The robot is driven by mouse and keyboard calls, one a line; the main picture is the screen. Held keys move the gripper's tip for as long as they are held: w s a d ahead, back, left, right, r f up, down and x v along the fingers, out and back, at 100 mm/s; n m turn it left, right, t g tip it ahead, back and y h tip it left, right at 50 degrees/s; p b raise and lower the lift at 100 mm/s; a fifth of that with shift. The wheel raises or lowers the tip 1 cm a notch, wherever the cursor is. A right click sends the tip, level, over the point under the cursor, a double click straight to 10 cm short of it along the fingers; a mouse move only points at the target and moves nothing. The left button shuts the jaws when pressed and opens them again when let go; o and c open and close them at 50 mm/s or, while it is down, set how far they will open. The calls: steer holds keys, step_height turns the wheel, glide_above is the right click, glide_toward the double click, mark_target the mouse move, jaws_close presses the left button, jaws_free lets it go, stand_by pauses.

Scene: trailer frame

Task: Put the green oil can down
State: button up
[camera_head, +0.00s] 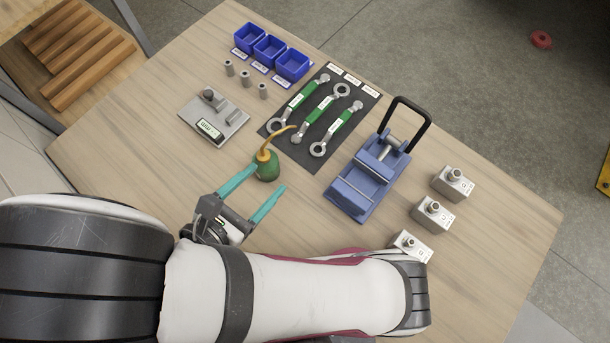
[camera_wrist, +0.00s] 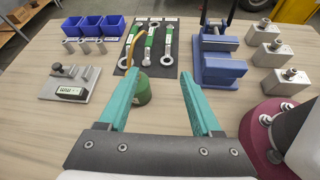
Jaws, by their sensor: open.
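The green oil can (camera_head: 267,168), with a long curved brass spout, stands upright on the wooden table, just left of the dark mat's lower end. My gripper (camera_head: 262,181) has teal fingers spread wide and is open. In the head view, the can is near the tip of the upper-left finger. In the wrist view, the green oil can (camera_wrist: 144,92) shows just beyond the left finger of my gripper (camera_wrist: 160,80), which hides part of it. Whether that finger touches the can, I cannot tell.
Blue bins (camera_head: 292,64) and small cylinders stand at the back. Bare table lies between can and vise.

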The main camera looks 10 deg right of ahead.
steer(key=s+d+r+m+g+h, duration=0.1)
steer(key=d+r+m+g, duration=0.3)
steer(key=d+m+g, duration=0.55)
steer(key=s+d+r+m+y, duration=0.1)
steer(key=m+y, duration=0.4)
steer(key=m, duration=0.6)
steer(key=s+d+r+m+y, duration=0.1)
steer(key=s+r+m+y, duration=0.3)
steer(key=m, duration=0.8)
steer(key=shift+d+g+y, duration=0.25)
steer(key=shift+g+y, duration=0.1)
steer(key=shift+y, duration=0.45)
